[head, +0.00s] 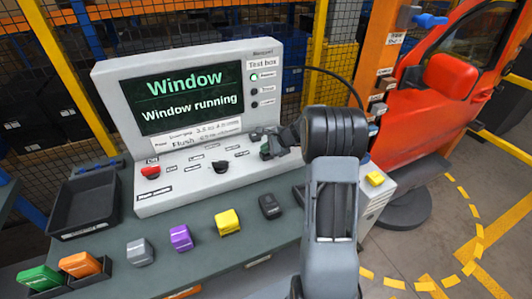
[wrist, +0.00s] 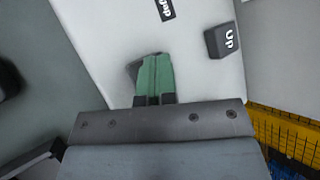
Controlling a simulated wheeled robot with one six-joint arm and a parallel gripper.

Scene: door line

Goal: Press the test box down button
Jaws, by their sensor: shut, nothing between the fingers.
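The test box (head: 112,82) is a light grey sloped console on the bench. Its screen (head: 190,95) reads "Window" and "Window running". My gripper (head: 269,149) is at the right side of its panel, with green fingers shut together and empty. In the wrist view the fingertips (wrist: 155,62) lie over a dark button (wrist: 133,71), mostly hidden behind them. I cannot tell whether they press it. A dark button marked UP (wrist: 219,41) stands clear to the right of the fingers. A black label (wrist: 166,9) is cut off at the top.
A red button (head: 150,171) and a black knob (head: 220,167) are on the panel. Coloured blocks, including purple (head: 181,238) and yellow (head: 227,222), stand along the bench front. A black tray (head: 84,206) lies left. A red car door (head: 430,90) stands right.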

